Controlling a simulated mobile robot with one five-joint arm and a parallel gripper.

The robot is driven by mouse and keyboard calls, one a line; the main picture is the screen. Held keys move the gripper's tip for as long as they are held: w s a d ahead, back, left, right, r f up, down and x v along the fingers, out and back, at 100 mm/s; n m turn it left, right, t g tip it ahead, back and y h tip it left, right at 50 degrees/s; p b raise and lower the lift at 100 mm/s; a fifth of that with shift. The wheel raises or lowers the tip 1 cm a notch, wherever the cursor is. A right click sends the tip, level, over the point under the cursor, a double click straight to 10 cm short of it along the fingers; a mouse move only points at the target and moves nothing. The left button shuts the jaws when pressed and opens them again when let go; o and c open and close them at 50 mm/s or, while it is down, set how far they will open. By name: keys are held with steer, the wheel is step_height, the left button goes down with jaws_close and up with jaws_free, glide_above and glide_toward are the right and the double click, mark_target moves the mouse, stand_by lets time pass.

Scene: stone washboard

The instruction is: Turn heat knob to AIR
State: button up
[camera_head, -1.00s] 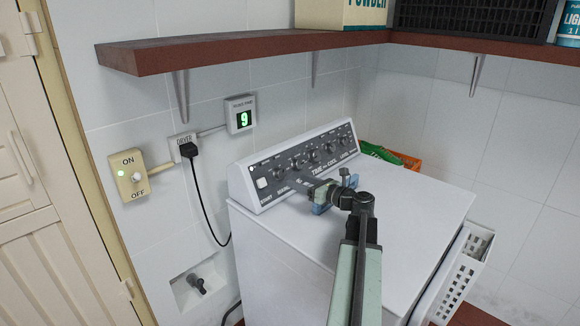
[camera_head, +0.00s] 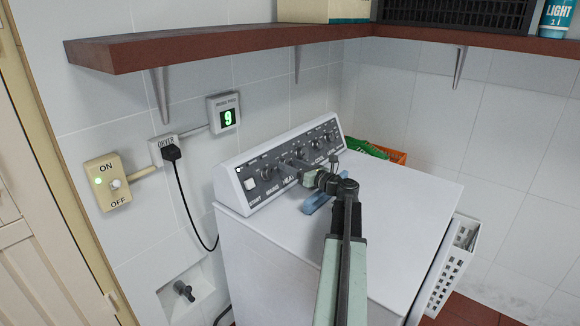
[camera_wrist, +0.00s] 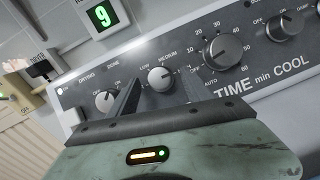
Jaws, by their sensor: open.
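The grey control panel (camera_head: 262,178) runs along the back of the white dryer, with a row of dark knobs. In the wrist view, the heat knob (camera_wrist: 160,79) is round with a pale face, with LOW and MEDIUM printed above it. Its pointer is too small to read, and no AIR label shows. My gripper (camera_wrist: 162,84) is open, with one finger on each side of this knob; I cannot tell if they touch it. In the head view my gripper (camera_head: 300,172) reaches the panel by the HEAT label, and its tips partly cover the knobs.
The time knob (camera_wrist: 221,49) is close right of my fingers, and another knob (camera_wrist: 105,101) is close left. A brown shelf (camera_head: 200,46) hangs above. A white basket (camera_head: 447,265) hangs on the dryer's right side. The dryer top (camera_head: 400,190) is mostly clear.

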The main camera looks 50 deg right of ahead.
steer(key=shift+w, duration=0.25)
jaws_close()
